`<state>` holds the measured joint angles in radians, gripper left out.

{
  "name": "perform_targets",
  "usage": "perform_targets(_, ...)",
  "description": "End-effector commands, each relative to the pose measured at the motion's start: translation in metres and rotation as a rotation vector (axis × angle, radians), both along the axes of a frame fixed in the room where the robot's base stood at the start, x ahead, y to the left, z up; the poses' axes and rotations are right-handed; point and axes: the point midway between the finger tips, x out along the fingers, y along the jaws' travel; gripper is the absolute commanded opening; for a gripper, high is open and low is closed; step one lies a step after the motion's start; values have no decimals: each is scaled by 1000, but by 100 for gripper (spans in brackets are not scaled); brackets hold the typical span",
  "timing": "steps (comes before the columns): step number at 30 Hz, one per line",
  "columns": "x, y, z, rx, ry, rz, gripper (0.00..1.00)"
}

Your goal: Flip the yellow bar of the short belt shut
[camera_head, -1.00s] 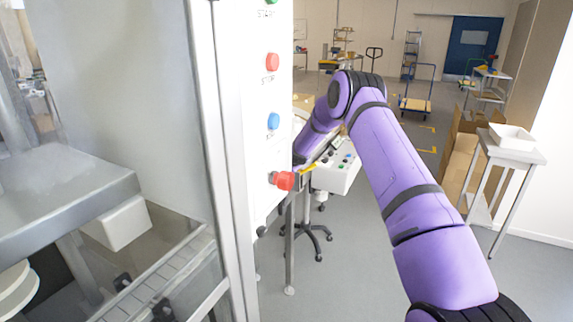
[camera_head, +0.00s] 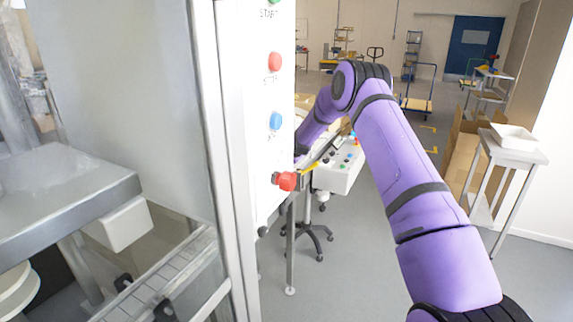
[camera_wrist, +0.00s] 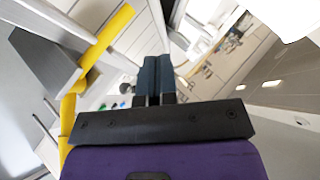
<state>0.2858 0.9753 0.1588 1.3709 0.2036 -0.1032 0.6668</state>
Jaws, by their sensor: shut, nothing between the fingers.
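A yellow bar (camera_wrist: 104,38) runs slantwise at the upper left of the wrist view, with another yellow piece (camera_wrist: 67,112) below it. In the head view a small yellow strip (camera_head: 311,168) shows by the short belt's control box (camera_head: 342,172); the belt itself is mostly hidden behind the white panel and my arm. My gripper (camera_wrist: 157,62) is shut and empty in the wrist view, its dark fingertips together, to the right of the yellow bar and apart from it in the picture. In the head view the gripper is hidden behind the panel.
A white button panel (camera_head: 266,130) with a protruding red knob (camera_head: 286,181) stands close to my forearm. A metal-framed machine (camera_head: 140,110) fills the left. A small table (camera_head: 515,150) with a white tray (camera_head: 513,136) stands at the right.

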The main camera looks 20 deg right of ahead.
Motion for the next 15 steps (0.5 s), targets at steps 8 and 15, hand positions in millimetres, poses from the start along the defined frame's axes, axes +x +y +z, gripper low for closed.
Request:
perform_targets(8,-19,26,48,-2,-1,3,0)
perform_targets(15,-31,40,76,-1,-1,2,0)
